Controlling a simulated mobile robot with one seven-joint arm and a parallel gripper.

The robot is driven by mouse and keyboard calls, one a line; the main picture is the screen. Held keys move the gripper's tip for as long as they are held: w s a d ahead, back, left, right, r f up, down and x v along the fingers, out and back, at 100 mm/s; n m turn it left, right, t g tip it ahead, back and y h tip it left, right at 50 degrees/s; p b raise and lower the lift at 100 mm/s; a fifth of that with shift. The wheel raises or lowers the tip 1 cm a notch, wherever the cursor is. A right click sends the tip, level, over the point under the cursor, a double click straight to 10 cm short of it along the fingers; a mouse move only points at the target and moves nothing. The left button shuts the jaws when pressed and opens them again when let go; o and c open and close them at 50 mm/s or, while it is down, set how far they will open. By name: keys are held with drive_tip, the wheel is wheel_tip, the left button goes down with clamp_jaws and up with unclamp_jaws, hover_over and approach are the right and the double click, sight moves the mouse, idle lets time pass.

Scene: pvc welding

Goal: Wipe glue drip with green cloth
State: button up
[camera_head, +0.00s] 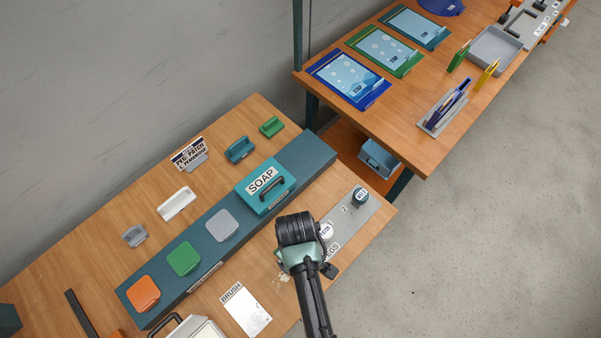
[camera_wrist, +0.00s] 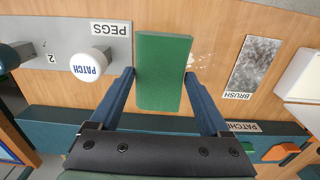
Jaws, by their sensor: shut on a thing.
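The green cloth (camera_wrist: 163,72), a flat block-like rectangle, is between the two blue fingers of my gripper (camera_wrist: 160,76) in the wrist view, and the gripper is shut on it. Whitish glue spots (camera_wrist: 203,58) show on the wooden bench just right of the cloth in the wrist view. Part of the glue also shows in the head view (camera_head: 284,277), left of my wrist. The cloth covers whatever lies directly under it. In the head view my arm hides the cloth and fingers. I cannot tell whether the cloth touches the bench.
A grey PEGS plate (camera_wrist: 75,38) with a white PATCH knob (camera_wrist: 88,66) is left of the cloth in the wrist view. A BRUSH plate (camera_wrist: 255,65) lies to the right. A teal SOAP box (camera_head: 265,186) stands on the dark raised strip (camera_head: 305,152) behind my wrist.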

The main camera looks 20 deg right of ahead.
drive_tip(key=shift+r+p, duration=1.05)
drive_tip(key=shift+r, duration=0.4)
